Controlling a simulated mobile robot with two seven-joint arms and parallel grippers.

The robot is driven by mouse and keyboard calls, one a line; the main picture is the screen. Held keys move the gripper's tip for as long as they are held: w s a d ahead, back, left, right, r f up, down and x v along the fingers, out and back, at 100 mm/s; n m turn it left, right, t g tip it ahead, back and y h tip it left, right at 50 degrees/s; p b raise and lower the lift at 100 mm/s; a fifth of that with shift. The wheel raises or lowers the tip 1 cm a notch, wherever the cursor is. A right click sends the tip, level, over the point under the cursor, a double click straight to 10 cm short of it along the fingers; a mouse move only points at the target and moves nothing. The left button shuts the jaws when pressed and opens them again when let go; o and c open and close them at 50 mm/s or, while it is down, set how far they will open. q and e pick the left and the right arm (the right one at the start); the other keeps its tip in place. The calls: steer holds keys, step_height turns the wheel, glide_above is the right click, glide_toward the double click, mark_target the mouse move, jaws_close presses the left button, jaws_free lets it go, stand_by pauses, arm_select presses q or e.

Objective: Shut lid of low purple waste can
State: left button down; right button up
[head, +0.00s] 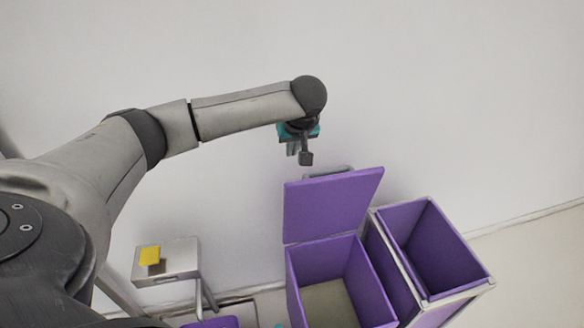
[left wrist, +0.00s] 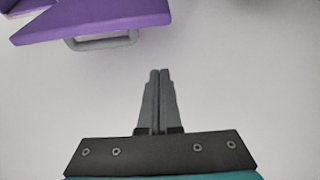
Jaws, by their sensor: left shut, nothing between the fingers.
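A low purple waste can (head: 368,290) stands at the lower middle of the head view. Its purple lid (head: 332,204) is raised, standing up at the can's wall side, so the inside shows. A grey handle (head: 328,172) sits at the lid's top edge. My left gripper (head: 303,156) hangs just above and left of that handle, near the wall, shut and empty. In the left wrist view the shut fingers (left wrist: 158,75) point toward the wall, with the purple lid (left wrist: 110,20) and grey handle (left wrist: 103,42) at the top left, apart from the fingers. My right gripper does not show.
A second, open purple bin (head: 432,245) in a pale frame stands close on the right. A small grey stand (head: 178,262) with a yellow piece (head: 149,255) on top is at the lower left. The white wall (head: 450,90) is behind. Space above the bins is clear.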

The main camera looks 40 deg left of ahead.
arm_select(q)
steer(key=b+x, duration=0.2)
steer(key=x, duration=0.8)
steer(key=shift+s+d+f+p, duration=0.2)
steer(key=shift+s+d+p, duration=0.3)
steer(key=shift+s+d, duration=0.95)
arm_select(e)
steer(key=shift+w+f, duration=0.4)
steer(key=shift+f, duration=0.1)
arm_select(q)
steer(key=shift+w, duration=0.1)
steer(key=shift+d, duration=0.1)
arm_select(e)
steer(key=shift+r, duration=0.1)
